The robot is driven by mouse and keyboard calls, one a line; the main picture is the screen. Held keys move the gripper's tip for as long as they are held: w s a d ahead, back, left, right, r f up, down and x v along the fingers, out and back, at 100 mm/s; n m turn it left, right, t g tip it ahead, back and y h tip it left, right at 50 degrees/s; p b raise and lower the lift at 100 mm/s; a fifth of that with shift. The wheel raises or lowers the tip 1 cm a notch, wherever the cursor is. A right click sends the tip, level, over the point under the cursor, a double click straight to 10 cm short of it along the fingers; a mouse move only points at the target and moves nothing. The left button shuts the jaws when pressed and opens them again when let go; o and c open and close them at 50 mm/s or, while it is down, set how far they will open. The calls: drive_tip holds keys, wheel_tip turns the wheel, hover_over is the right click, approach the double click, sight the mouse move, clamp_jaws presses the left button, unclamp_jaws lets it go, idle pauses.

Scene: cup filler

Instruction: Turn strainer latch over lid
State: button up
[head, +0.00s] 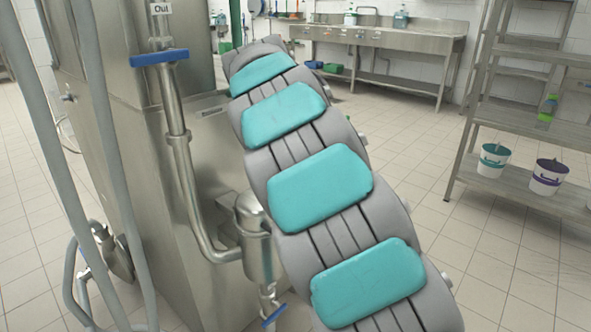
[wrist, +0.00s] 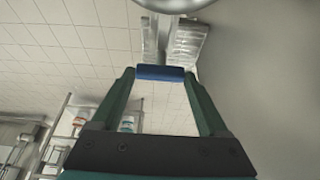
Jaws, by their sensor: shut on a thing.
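In the wrist view my gripper (wrist: 160,76) has its two green fingers on either end of a blue bar (wrist: 160,72), shut on it. The bar looks like the handle of the strainer latch, but I cannot tell its angle against the lid. A shiny rounded metal part (wrist: 178,4) shows at the top edge, just beyond ribbed metal pieces (wrist: 186,42). In the head view a steel strainer housing (head: 256,250) stands on the pipe, left of my arm. My arm covers part of it and hides my gripper, the latch and the lid there.
A large steel machine (head: 170,130) fills the left, with a pipe and a blue valve handle (head: 159,58). Another blue handle (head: 273,316) sits below the strainer. Grey hoses (head: 95,110) hang at left. Shelves (head: 520,122) with buckets stand right. Tiled floor is clear between.

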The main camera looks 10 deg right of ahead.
idle(0.4)
drive_tip(key=o, duration=1.2)
drive_tip(key=shift+o, duration=0.2)
drive_tip(key=v, duration=0.8)
drive_tip(key=shift+f, duration=0.1)
